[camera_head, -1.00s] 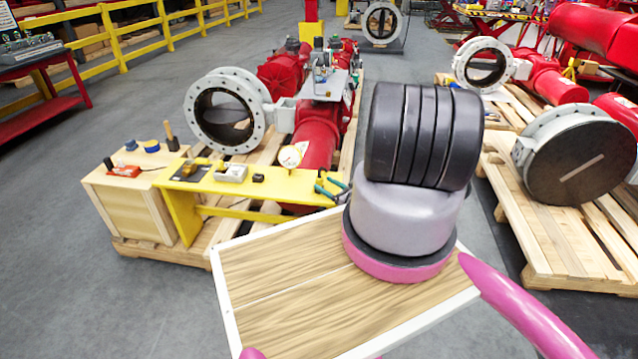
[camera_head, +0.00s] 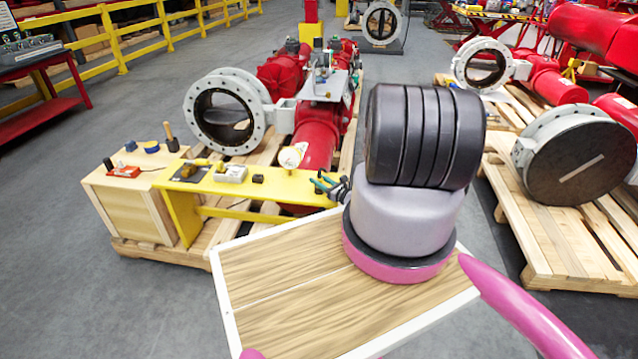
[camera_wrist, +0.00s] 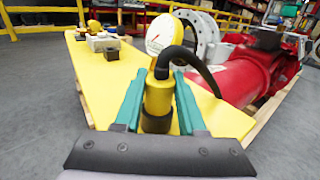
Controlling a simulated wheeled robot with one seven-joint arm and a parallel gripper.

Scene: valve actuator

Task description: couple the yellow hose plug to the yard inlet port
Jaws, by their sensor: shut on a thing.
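My gripper (camera_wrist: 157,100) has green fingers shut on the yellow hose plug (camera_wrist: 158,96), which stands roughly upright between them in the wrist view. A black hose (camera_wrist: 190,57) loops from its top to the right. In the head view my gripper (camera_head: 328,185) is at the right end of the yellow bench, partly hidden by my arm; the plug cannot be made out there. A round white gauge (camera_head: 291,157) stands just left of the gripper; in the wrist view the gauge (camera_wrist: 163,33) is beyond the plug. I cannot clearly identify the yard inlet port.
The yellow bench (camera_head: 240,187) carries a white block (camera_head: 231,174), a small black block (camera_head: 258,179) and other small parts. A wooden box (camera_head: 130,212) stands at its left end. The red actuator (camera_head: 315,135) and grey valve ring (camera_head: 225,112) lie behind. Open floor is at left.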

